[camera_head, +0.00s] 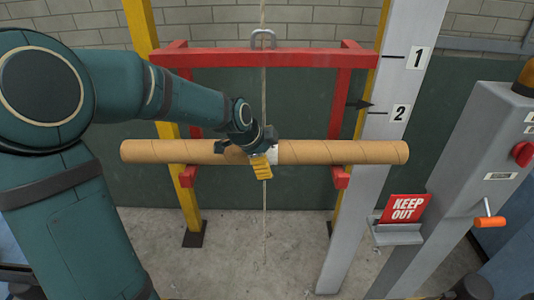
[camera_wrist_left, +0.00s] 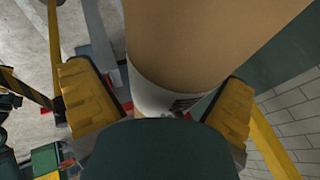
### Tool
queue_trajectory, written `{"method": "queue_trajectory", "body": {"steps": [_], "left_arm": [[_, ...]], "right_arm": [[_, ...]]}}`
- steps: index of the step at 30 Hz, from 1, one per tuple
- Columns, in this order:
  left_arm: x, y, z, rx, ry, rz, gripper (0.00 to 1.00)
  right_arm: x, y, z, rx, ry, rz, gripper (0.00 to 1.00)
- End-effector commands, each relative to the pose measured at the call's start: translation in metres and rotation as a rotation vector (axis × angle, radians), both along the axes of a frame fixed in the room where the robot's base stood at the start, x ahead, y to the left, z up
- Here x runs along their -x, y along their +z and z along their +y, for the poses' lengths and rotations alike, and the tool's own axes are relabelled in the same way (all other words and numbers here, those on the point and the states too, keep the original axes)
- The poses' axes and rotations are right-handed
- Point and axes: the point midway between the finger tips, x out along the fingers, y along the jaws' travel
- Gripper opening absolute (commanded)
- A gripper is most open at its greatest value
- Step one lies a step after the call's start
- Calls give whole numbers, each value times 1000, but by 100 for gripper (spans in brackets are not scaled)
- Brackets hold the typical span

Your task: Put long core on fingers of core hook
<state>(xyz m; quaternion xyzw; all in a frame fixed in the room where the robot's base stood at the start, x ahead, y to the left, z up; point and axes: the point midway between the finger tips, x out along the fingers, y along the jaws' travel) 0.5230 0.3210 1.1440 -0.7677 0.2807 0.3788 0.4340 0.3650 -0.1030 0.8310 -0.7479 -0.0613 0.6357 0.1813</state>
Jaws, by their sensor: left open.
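The long core (camera_head: 345,152) is a brown cardboard tube with a white label around its middle, lying level across the head view. The core hook (camera_head: 285,58) is a red frame hung by a grey shackle on a rope. Its two red fingers (camera_head: 187,176) (camera_head: 341,178) show just below the tube, which appears to rest on them. My left gripper (camera_head: 258,160) is at the tube's middle. In the left wrist view its yellow pads stand open on either side of the tube (camera_wrist_left: 205,40) and its label (camera_wrist_left: 165,98). My right gripper is not in view.
Yellow posts (camera_head: 143,30) stand behind the hook. A grey mast (camera_head: 395,120) with marks 1 and 2 and a black pointer is to its right. A red KEEP OUT sign (camera_head: 405,208) and a grey control box (camera_head: 480,150) with an orange handle are further right. The floor below is clear.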

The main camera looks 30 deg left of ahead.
Motion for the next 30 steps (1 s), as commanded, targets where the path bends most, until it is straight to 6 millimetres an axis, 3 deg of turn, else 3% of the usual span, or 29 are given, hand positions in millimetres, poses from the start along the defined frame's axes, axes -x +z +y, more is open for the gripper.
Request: {"method": "queue_trajectory", "body": {"steps": [18, 30], "left_arm": [[58, 88, 11, -1, 1, -2, 100], [67, 100, 12, 0, 0, 0, 100]], "right_arm": [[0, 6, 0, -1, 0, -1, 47], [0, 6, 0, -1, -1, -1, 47]]}}
